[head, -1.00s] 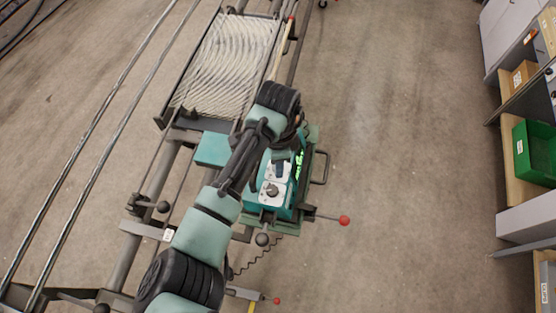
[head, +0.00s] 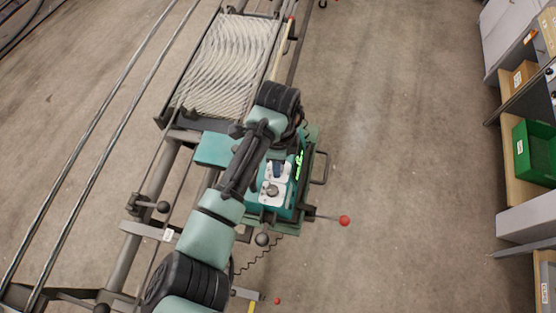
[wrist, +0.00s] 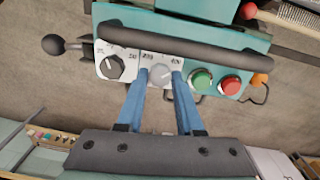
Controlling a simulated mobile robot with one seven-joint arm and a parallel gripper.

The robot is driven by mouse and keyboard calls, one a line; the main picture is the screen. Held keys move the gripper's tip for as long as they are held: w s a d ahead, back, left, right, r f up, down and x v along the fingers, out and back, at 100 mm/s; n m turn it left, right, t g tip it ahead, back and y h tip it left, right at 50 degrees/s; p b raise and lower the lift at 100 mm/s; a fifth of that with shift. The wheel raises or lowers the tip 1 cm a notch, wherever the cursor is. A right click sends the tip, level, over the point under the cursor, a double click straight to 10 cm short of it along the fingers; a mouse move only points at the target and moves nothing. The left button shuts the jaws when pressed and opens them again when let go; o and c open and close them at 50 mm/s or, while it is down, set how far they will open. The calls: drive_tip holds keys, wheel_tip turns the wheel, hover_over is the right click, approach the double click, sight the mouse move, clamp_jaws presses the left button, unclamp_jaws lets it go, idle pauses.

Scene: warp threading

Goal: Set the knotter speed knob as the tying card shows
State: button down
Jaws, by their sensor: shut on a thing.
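The teal knotter unit (head: 258,208) stands on the frame in the head view. In the wrist view, its panel has a dark knob (wrist: 112,66) on a white dial at left. A pale grey knob (wrist: 161,73) sits to its right, on a grey dial marked about 200 to 400. My gripper (wrist: 161,78) has its two blue fingers on either side of this grey knob and is shut on it. The knob's pointer is too small to read. In the head view, my gripper (head: 280,170) is partly hidden by the arm. I cannot make out a tying card.
A green button (wrist: 202,80) and a red button (wrist: 230,86) lie right of the held knob. A dark bar (wrist: 185,45) crosses the unit just beyond. A red-ended lever (head: 344,221) sticks out at right. White warp threads (head: 230,65) lie beyond.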

drive_tip(key=c, duration=0.8)
unclamp_jaws()
drive_tip(key=shift+c, duration=0.2)
drive_tip(key=shift+r, duration=0.1)
wheel_tip(320, 180, up, 13)
drive_tip(key=b, duration=0.1)
drive_tip(key=shift+b, duration=0.35)
